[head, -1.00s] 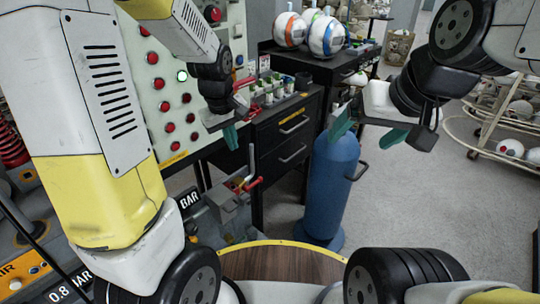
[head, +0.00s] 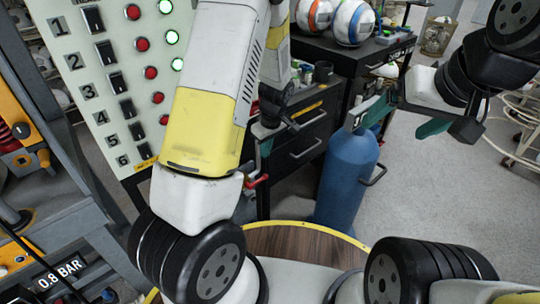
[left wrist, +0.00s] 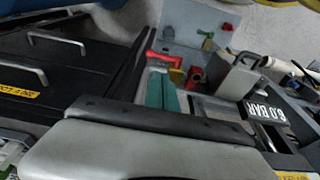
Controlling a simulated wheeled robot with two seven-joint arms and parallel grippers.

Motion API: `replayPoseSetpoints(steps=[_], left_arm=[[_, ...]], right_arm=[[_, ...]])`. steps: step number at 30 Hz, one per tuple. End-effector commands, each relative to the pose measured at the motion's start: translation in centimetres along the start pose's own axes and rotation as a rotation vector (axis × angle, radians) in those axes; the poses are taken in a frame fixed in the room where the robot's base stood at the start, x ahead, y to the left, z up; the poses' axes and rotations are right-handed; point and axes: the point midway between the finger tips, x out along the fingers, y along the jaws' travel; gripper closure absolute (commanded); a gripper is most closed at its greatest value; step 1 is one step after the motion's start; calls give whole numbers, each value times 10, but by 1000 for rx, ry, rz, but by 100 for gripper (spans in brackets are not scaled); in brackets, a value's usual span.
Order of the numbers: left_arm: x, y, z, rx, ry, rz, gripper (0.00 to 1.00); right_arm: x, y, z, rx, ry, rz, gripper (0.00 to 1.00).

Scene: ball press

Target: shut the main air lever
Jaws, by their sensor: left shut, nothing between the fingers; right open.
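A red lever handle (left wrist: 163,57) shows in the left wrist view on a brass-coloured fitting, just beyond my left fingertips. A bit of red handle (head: 257,181) also shows in the head view, mostly hidden behind my left arm. My left gripper (left wrist: 162,90) has its teal fingers together and empty, pointing toward the red handle; I cannot tell whether they touch it. In the head view the left gripper (head: 265,148) is largely covered by my arm.
A blue gas cylinder (head: 346,172) stands beside a black drawer cabinet (head: 306,133). A grey box (left wrist: 240,78) and another red fitting (left wrist: 195,76) sit near the lever.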

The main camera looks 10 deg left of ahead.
Motion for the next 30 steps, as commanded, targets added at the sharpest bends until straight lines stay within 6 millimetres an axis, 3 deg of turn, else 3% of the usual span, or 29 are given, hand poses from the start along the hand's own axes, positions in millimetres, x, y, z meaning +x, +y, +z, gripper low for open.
replayPoseSetpoints(steps=[5,8,21,30], left_arm=[[8,0,0,1,-1,-2,100],[23,-1,0,2,-2,-4,100],[113,-1,1,2,-2,-3,100],[139,0,0,1,-1,0,100]], right_arm=[[0,0,0,0,0,0,13],[0,0,0,0,0,0,13],[0,0,0,0,0,0,13],[0,0,0,0,0,0,13]])
